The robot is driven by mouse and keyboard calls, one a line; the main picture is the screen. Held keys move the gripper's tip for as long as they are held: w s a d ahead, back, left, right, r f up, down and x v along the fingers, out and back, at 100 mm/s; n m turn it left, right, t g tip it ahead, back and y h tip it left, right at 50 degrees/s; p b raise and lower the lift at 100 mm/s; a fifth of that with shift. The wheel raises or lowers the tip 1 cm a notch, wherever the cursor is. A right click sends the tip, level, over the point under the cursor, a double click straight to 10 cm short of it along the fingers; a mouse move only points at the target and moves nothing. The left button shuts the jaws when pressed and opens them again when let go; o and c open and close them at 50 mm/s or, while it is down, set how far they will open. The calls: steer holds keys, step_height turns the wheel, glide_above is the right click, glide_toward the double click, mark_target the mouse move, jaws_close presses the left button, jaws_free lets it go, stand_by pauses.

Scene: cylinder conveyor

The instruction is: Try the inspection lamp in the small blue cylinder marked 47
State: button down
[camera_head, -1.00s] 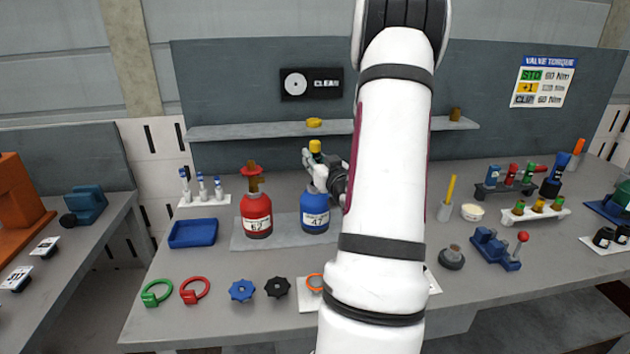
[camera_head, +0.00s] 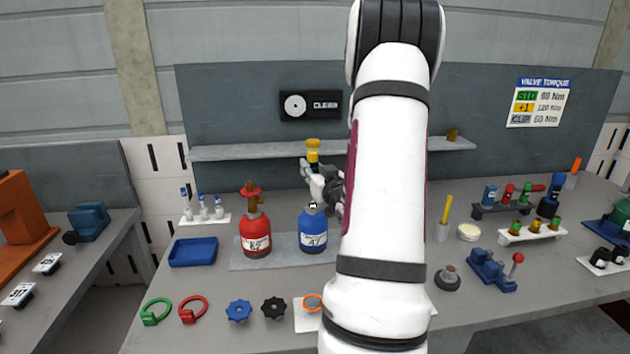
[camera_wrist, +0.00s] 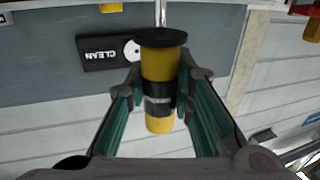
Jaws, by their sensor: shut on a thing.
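The small blue cylinder (camera_head: 313,232) marked 47 stands upright on a grey mat on the bench. Its open neck shows at the top. My gripper (camera_head: 314,180) is above the blue cylinder and is shut on a yellow and black inspection lamp (camera_head: 313,152). The lamp is clear of the cylinder neck in the head view. In the wrist view the lamp (camera_wrist: 158,90) sits between my fingers (camera_wrist: 160,105), with a black cap and a thin bright rod at one end. My arm hides part of the bench to the right.
A red cylinder (camera_head: 255,233) with a brown and red valve stands just left of the blue one. A blue tray (camera_head: 193,252) is further left. Rings and knobs lie along the front edge. A shelf (camera_head: 240,153) is behind.

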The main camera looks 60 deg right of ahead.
mark_target(312, 152)
steer(key=shift+r+p, duration=1.75)
steer(key=shift+r, duration=1.55)
